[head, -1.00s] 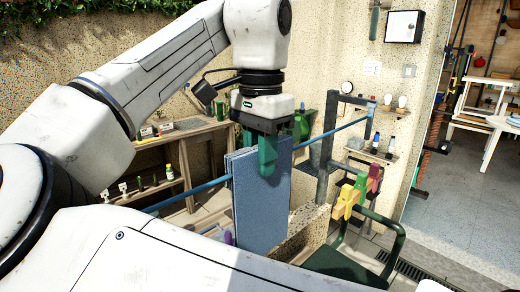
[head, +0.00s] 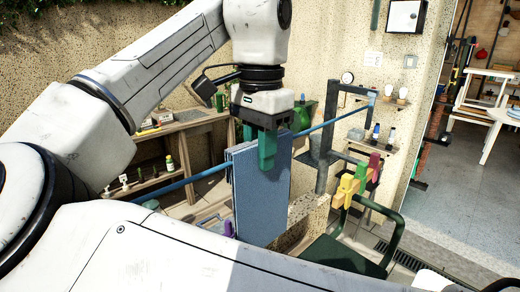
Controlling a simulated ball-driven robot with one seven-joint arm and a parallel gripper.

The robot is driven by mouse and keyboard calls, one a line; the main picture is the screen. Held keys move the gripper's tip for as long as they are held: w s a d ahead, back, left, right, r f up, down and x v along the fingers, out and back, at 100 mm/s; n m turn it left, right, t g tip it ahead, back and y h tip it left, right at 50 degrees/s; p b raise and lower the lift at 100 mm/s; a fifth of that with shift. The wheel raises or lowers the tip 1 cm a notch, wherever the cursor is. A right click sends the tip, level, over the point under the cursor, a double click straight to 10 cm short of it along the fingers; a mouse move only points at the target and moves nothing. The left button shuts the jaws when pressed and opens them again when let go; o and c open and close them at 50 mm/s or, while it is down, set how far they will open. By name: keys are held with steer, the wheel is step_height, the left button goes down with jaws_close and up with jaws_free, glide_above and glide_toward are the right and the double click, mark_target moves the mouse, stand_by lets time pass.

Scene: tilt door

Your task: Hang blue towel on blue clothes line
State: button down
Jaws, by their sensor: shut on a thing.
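The blue towel (head: 260,200) hangs folded and upright below my gripper (head: 266,150). My gripper points down with its green fingers at the towel's top edge and is shut on it. The blue clothes line (head: 200,176) runs slantwise from the lower left, meets the towel near its upper part, and shows again on the right, rising to a dark post (head: 335,110). The towel hides the line where they cross. I cannot tell whether the towel lies over the line or only beside it.
Yellow, green and pink clothes pegs (head: 355,182) sit right of the towel, above a green chair (head: 350,250). A wooden shelf (head: 190,135) with bottles and pots stands behind on the left. An open doorway (head: 470,150) is at the right.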

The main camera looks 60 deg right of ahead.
steer(key=shift+f, duration=0.5)
steer(key=c, duration=0.9)
jaws_free()
steer(key=shift+r, duration=0.1)
step_height(320, 180, up, 11)
steer(key=shift+f+b, duration=0.15)
steer(key=shift+b, duration=0.15)
